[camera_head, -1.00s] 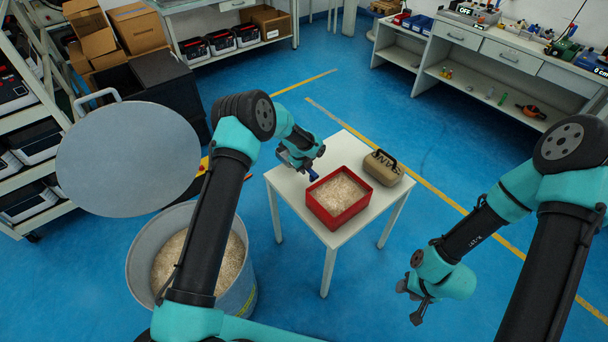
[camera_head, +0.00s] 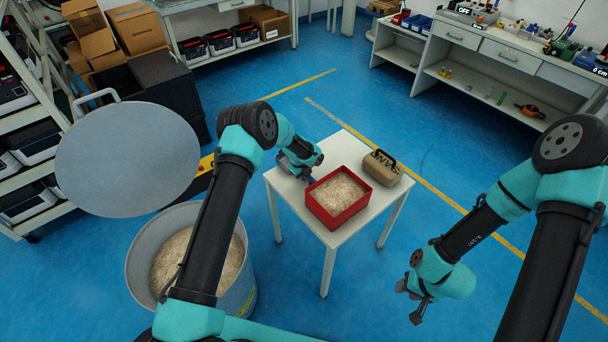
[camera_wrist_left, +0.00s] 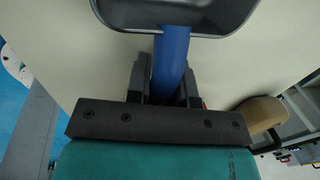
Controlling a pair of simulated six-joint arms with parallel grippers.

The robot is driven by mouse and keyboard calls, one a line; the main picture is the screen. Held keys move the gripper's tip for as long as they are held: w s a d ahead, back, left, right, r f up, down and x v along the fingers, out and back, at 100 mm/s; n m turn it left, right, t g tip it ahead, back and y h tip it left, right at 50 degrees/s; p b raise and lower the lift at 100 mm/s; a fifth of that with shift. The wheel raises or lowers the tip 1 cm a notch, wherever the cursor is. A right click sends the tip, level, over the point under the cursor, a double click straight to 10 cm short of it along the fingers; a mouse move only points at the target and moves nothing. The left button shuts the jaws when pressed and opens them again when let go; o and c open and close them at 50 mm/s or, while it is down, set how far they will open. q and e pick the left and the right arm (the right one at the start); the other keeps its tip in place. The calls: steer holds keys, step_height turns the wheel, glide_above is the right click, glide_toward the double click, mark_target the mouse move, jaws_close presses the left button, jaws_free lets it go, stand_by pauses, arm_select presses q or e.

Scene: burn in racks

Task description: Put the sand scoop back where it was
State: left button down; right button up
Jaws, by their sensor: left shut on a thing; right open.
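My left gripper (camera_head: 302,178) is shut on the sand scoop, over the left part of the small white table (camera_head: 288,187). In the left wrist view, the scoop's blue handle (camera_wrist_left: 171,62) is clamped between the dark fingers (camera_wrist_left: 163,85). Its dark scoop head (camera_wrist_left: 178,14) is at the top of that view, cut off by the edge. In the head view the scoop is mostly hidden by the gripper. I cannot tell whether it touches the table. My right gripper (camera_head: 412,305) is open and empty, away from the table at the right.
A red box of sand (camera_head: 337,222) stands on the table, right beside the left gripper.

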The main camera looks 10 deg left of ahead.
arm_select(q)
steer(key=shift+f, duration=0.1)
steer(key=c, duration=1)
jaws_free()
steer(key=v, duration=1.2)
steer(key=shift+d, duration=0.1)
